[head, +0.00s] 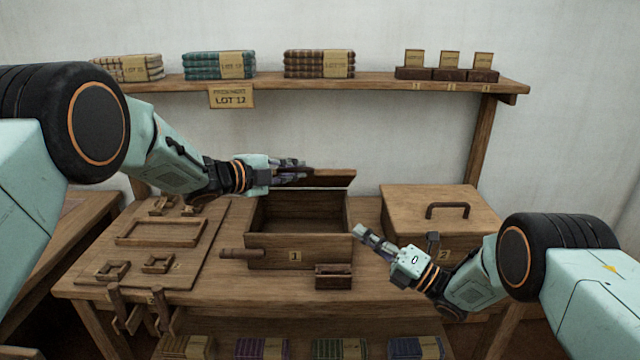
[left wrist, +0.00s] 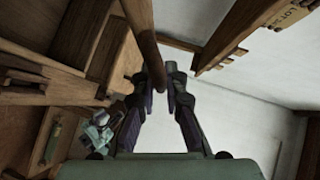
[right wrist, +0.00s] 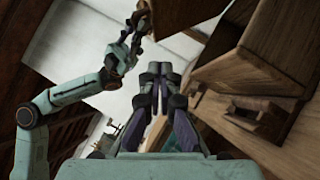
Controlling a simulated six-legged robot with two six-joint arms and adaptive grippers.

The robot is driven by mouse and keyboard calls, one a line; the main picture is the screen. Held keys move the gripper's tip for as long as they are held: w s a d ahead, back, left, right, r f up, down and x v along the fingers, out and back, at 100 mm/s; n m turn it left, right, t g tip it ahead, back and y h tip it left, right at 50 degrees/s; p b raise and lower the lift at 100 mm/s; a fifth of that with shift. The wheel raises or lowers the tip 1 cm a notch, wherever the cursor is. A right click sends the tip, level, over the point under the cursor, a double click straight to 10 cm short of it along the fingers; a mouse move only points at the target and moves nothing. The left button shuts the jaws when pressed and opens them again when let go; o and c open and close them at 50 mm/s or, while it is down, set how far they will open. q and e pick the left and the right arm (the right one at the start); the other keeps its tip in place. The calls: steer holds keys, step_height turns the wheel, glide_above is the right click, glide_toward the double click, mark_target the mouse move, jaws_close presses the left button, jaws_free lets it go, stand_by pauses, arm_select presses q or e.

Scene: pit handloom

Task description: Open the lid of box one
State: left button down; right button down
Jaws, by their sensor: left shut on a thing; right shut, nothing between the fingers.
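Box one (head: 300,250), a wooden box marked 1, stands mid-table with its inside exposed; the inside looks empty. Its lid (head: 330,179) is raised and tilted at the back of the box. My left gripper (head: 303,170) is at the lid's left side. In the left wrist view its fingers (left wrist: 167,85) are shut on the brown lid (left wrist: 146,40), seen nearly edge-on. My right gripper (head: 360,232) is shut and empty by the box's right front corner. Its closed fingers show in the right wrist view (right wrist: 160,70).
Box two (head: 440,215), lidded with a dark handle, stands right of box one. A small wooden block (head: 334,276) sits before box one, and a board with wooden frames (head: 160,232) lies left. A shelf (head: 380,82) with cloth stacks hangs above and behind.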

steer(key=w+a+r+n+g+y, duration=0.2)
steer(key=w+a+r+n, duration=0.2)
steer(key=a+r, duration=0.5)
steer(key=shift+w+a, duration=0.35)
steer(key=shift+w, duration=1)
steer(key=shift+r, duration=0.1)
